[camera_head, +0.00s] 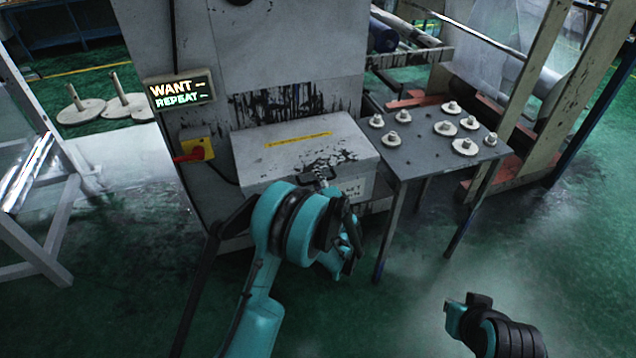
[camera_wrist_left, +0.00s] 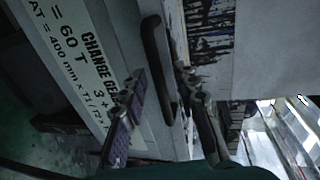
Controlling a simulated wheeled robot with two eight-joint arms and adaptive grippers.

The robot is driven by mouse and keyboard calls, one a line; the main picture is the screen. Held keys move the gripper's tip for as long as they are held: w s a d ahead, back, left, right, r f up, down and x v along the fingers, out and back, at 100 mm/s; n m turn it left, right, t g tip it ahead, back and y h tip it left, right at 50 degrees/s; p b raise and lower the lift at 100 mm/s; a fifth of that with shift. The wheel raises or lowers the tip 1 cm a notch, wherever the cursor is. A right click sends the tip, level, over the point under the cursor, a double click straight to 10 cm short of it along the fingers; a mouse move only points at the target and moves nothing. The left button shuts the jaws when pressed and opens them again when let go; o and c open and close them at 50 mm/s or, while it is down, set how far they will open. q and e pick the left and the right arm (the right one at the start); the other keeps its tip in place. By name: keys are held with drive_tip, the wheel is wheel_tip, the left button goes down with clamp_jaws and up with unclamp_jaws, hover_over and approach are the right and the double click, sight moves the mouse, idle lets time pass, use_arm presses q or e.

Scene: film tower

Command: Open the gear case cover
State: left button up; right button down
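The gear case is a pale grey box with a worn lid (camera_head: 290,145) and a yellow strip on top, at the front of the machine. In the head view the lid looks closed. The left wrist view shows a black bar handle (camera_wrist_left: 153,45) beside the printed label "CHANGE GE..." (camera_wrist_left: 85,65). My left gripper (camera_wrist_left: 160,75) is open, its fingers on either side of the handle; I cannot tell whether they touch it. In the head view my left wrist hides part of the case front.
A grey table (camera_head: 410,158) with several pale gears on pegs stands right of the case. A red switch handle (camera_head: 187,156) and a lit sign (camera_head: 180,92) are on the left of the machine. Green floor is free in front.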

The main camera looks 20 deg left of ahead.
use_arm(q)
clamp_jaws()
use_arm(e)
drive_tip(key=shift+r, duration=0.1)
